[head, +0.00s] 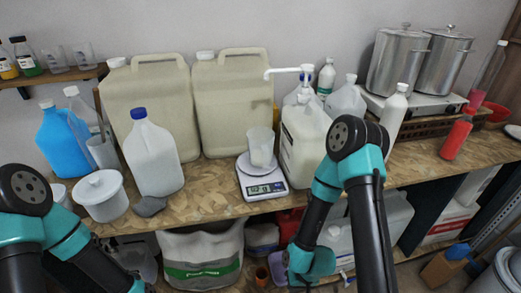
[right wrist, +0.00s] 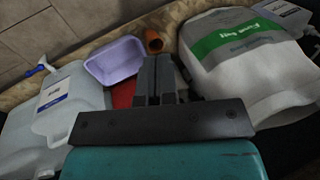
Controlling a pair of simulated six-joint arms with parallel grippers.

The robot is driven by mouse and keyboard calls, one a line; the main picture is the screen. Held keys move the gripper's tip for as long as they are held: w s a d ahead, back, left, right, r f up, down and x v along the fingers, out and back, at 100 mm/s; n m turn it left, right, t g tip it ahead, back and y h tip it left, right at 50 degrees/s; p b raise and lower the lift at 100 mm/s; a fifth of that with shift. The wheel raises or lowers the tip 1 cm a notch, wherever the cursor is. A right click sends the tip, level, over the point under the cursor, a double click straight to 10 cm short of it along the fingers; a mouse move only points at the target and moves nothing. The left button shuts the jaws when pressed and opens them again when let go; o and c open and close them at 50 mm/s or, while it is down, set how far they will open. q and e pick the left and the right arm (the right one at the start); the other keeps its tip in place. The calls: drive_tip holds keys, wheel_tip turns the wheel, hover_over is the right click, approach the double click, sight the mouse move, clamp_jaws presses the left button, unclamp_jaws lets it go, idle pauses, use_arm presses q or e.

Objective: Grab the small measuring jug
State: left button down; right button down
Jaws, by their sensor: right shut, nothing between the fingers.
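The small measuring jug (head: 261,147), pale and translucent, stands on the white digital scale (head: 262,186) at the middle of the wooden worktop, in the head view. It is not visible in the right wrist view. My right gripper (right wrist: 157,78) is shut and empty in the right wrist view, pointing down at the things under the worktop. It is well below and apart from the jug. My left arm shows at the left of the head view, but its gripper is out of frame.
Large beige canisters (head: 233,103) stand behind the scale, a white jerrycan (head: 305,140) to its right and a blue-capped bottle (head: 153,158) to its left. Below are a purple tub (right wrist: 115,62), an orange cup (right wrist: 154,41) and a white sack (right wrist: 240,55).

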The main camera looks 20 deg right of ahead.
drive_tip(key=c, duration=1.8)
unclamp_jaws()
drive_tip(key=o, duration=0.9)
